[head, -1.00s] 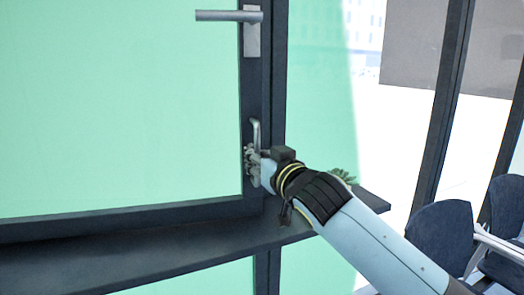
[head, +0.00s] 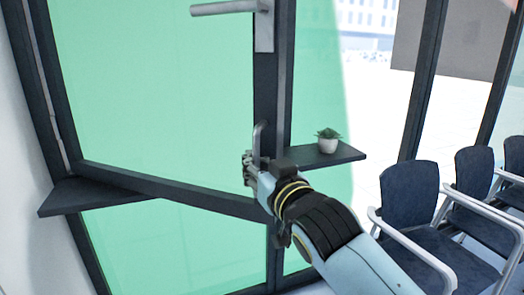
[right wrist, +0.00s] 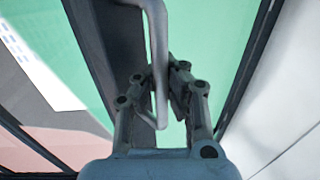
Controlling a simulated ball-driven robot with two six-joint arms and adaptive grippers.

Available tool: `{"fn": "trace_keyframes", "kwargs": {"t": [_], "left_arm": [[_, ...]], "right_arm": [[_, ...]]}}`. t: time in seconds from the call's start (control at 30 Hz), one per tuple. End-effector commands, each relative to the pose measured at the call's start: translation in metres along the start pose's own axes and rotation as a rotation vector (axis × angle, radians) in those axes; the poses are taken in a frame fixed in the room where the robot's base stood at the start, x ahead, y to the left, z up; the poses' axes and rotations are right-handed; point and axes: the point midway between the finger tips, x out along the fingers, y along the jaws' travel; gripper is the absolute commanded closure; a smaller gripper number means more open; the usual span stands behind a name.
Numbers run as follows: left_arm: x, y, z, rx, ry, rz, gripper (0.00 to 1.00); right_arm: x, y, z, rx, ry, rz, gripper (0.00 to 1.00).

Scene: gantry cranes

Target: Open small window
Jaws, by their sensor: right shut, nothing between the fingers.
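The window sash (head: 170,190) has a dark frame and a green-tinted pane. It stands swung out over the sill at an angle, hinged at the left. A slim grey upright handle (head: 259,138) is on its right stile and also shows in the right wrist view (right wrist: 157,35). My right gripper (head: 249,170) is at the lower end of this handle. In the right wrist view its fingers (right wrist: 168,78) are shut around the handle's line, with no firm grip visible. My left gripper is not in view.
Dark chairs (head: 410,195) stand at the right. A white wall is at the far left.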

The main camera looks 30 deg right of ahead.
Motion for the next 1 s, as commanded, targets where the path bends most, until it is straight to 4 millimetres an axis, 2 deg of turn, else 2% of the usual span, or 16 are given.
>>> {"fn": "trace_keyframes", "kwargs": {"t": [0.07, 0.2, 0.47, 0.7, 0.77, 1.0], "left_arm": [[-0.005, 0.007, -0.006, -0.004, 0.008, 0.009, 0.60], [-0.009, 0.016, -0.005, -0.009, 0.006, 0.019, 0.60], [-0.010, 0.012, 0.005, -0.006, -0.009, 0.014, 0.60], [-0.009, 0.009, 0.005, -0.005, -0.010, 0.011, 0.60], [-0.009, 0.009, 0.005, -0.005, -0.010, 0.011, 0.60], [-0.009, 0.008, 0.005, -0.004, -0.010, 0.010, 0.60]], "right_arm": [[-0.007, -0.008, -0.001, -0.001, -0.003, 0.001, 1.00], [-0.014, -0.017, -0.001, -0.003, -0.001, 0.001, 1.00], [-0.018, -0.022, 0.001, -0.006, -0.002, 0.000, 1.00], [-0.018, -0.021, 0.002, -0.007, -0.002, 0.000, 1.00], [-0.018, -0.021, 0.002, -0.006, -0.003, 0.000, 0.94], [-0.017, -0.022, 0.001, -0.003, -0.001, 0.000, 0.64]]}}
